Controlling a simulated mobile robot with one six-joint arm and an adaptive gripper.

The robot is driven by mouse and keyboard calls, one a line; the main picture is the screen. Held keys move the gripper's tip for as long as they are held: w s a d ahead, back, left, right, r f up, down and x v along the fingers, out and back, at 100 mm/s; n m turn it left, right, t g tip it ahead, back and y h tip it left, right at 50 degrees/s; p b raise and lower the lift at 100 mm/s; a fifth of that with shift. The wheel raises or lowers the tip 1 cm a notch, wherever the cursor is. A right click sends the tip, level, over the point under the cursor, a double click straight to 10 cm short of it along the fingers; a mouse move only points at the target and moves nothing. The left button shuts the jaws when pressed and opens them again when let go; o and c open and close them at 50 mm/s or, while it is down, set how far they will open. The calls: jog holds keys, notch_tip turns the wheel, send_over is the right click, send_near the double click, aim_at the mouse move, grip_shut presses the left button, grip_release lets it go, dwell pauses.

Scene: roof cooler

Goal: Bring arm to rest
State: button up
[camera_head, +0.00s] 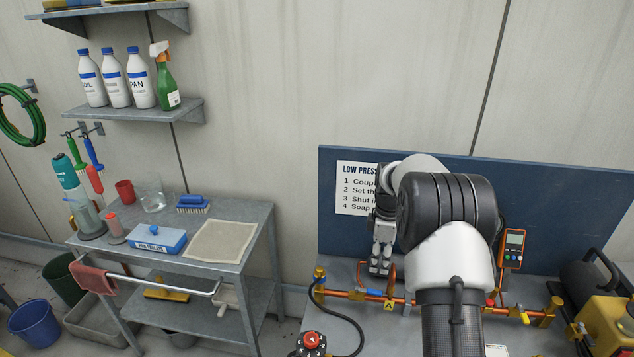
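My arm (447,225) rises from the bottom of the view and bends over the workbench on the right. My gripper (380,268) hangs at the arm's far end, pointing down, just behind the copper pipe run (350,294) and left of my elbow. Its fingers look small and close together. I cannot tell whether they are open or shut, or whether they touch anything. My arm hides part of the bench, the pipe and the instruction sheet (356,188).
A blue backboard (560,205) stands close behind the arm. An orange meter (512,248) is right of it. A yellow machine (605,322) sits at the bench's right end. A black hose with a red-knobbed part (311,339) lies front left. A grey cart (245,212) stands left, across a gap.

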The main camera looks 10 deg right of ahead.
jog(key=s+a+r+m+t, duration=0.1)
jog(key=s+a+r+m, duration=0.1)
jog(key=s+a+r, duration=0.3)
jog(key=s+a+r+m, duration=0.2)
jog(key=s+r, duration=0.1)
jog(key=r, duration=0.4)
jog(key=s+a+r+m+t, duration=0.1)
jog(key=s+a+r, duration=0.35)
jog(key=r, duration=0.25)
jog(key=s+a+m+t, duration=0.1)
jog(key=s+a+m, duration=0.2)
jog(key=s, duration=0.8)
jog(key=s+a+m+t, duration=0.1)
jog(key=s+a+m, duration=0.2)
jog(key=s, duration=0.8)
jog(key=shift+s+a+m+t, duration=0.2)
jog(key=shift+s+m+t, duration=0.15)
jog(key=shift+m, duration=0.25)
